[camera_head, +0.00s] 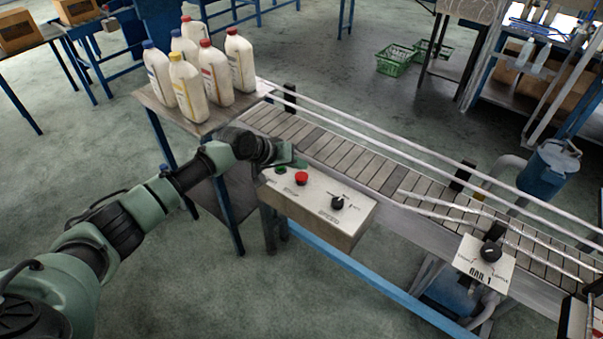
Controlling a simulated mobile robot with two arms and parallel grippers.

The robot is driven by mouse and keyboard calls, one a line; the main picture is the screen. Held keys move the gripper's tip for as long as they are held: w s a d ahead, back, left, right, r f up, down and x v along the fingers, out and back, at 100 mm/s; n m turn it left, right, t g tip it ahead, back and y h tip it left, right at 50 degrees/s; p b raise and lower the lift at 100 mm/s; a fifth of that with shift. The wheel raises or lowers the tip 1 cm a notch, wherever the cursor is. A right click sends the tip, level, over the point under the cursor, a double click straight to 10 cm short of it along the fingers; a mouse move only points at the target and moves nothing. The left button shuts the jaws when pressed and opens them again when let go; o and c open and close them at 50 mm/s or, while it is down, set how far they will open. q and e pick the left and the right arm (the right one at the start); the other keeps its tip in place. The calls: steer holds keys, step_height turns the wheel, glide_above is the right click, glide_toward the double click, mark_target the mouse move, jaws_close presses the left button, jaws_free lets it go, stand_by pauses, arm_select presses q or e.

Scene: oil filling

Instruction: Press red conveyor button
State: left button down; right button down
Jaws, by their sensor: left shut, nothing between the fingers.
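The red conveyor button (301,178) is on the top face of a white control panel (318,202) fixed to the near side of the conveyor (330,150). A green button (280,170) is left of it and a black knob (338,202) is right of it. My left arm comes in from the left, and my left gripper (298,163) is shut and empty, just behind the red and green buttons. Whether its tip touches the panel cannot be told. The right gripper is not in view.
Several white bottles with coloured caps (217,72) stand on a small table (150,98) at the conveyor's left end. Metal guide rails (370,140) run along the belt. A second knob panel (484,262) is at the right. Open floor lies in front.

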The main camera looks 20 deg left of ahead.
mark_target(299, 177)
arm_select(q)
step_height(299, 177, up, 4)
steer(key=p, duration=0.3)
steer(key=shift+r, duration=0.15)
stand_by(0.5)
